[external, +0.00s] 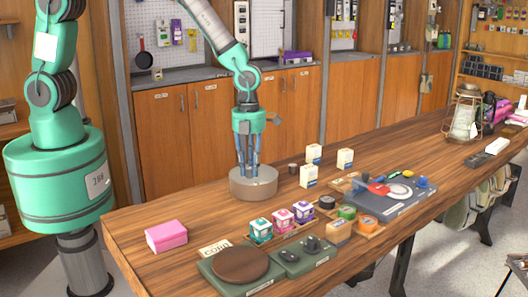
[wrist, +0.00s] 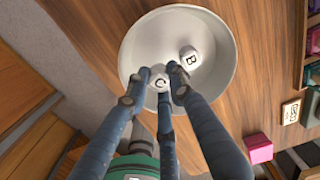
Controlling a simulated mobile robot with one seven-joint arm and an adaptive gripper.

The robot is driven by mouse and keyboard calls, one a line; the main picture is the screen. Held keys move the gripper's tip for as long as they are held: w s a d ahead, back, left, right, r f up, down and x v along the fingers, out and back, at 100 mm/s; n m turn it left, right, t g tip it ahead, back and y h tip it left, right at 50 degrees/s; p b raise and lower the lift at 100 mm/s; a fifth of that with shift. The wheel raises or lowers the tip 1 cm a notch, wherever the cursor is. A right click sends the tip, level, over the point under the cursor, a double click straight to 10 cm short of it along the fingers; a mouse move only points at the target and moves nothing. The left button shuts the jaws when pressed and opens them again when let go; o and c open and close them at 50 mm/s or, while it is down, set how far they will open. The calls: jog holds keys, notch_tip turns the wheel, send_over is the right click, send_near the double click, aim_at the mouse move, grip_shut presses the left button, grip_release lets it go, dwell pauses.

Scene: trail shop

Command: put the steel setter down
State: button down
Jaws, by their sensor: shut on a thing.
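The steel setter (wrist: 159,82) looks like a small pale metal piece with a letter C on its top. My gripper (wrist: 160,84) is shut on it, with its fingers close around its sides. It is inside a round grey dish (wrist: 134,38), whose wall also shows in the external view (external: 253,188). A similar piece marked B (wrist: 189,57) stands in the dish just beside it, towards the upper right. In the external view my gripper (external: 253,172) points straight down into the dish, and the wall hides the setter. I cannot tell whether the setter touches the dish floor.
A pink box (external: 166,236) lies to the left on the wooden table. A small dark cup (external: 293,169) and several pale boxes (external: 345,158) stand right of the dish. Small coloured boxes (external: 282,221) and a wooden disc (external: 240,265) are nearer the front.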

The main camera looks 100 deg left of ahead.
aim_at(250, 168)
jog(key=shift+f, duration=1.6)
jog(key=shift+f+b, duration=0.15)
jog(key=shift+b, duration=0.2)
jog(key=c, duration=1.8)
grip_release()
notch_tip(250, 168, up, 12)
jog(key=p, duration=0.2)
jog(key=shift+f+p, duration=0.25)
jog(key=shift+p, duration=0.05)
jog(key=shift+r, duration=0.4)
